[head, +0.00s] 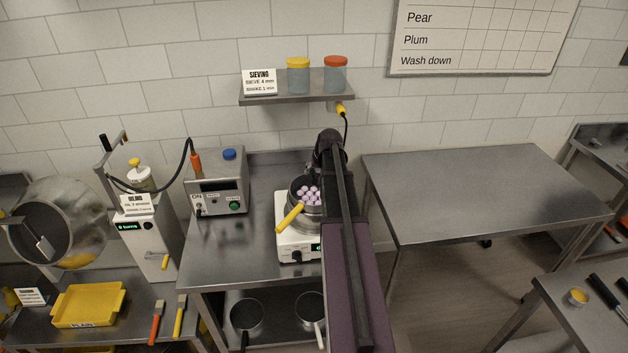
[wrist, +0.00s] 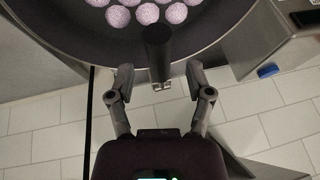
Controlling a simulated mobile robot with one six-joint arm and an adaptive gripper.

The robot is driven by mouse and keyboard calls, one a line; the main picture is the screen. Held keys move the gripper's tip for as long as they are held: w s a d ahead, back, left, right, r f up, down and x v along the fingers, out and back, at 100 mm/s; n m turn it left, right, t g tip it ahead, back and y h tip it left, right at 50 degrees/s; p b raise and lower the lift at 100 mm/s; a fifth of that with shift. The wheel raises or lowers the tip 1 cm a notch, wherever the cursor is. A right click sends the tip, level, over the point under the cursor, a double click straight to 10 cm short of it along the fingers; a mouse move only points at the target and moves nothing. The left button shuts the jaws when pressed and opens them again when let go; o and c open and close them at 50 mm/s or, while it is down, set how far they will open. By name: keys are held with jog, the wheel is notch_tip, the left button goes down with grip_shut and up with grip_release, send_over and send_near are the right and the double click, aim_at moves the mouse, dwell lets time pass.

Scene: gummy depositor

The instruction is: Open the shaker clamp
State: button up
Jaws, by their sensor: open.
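The shaker's white base (head: 297,241) stands on the steel table, with a dark round pan (head: 310,214) of pale purple gummies (head: 308,193) on top. A yellow lever (head: 290,218), apparently the clamp, slants across the pan's front left; it does not show in the wrist view. In the wrist view, the pan (wrist: 225,17) fills the top. A dark stubby handle (wrist: 158,45) with a metal bracket sticks out from its rim. My gripper (wrist: 158,75) is open and empty, its fingertips on either side of the handle's outer end. In the head view my arm hides the gripper and the shaker's right side.
A grey control box (head: 220,184) with a cable stands left of the shaker. A shelf (head: 297,99) with two jars hangs above. Two pans (head: 246,314) sit on the lower shelf. The steel table (head: 485,190) at right is empty.

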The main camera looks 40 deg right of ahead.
jog(key=shift+b+x, duration=0.5)
jog(key=shift+x, duration=0.4)
jog(key=shift+a, duration=0.1)
grip_shut()
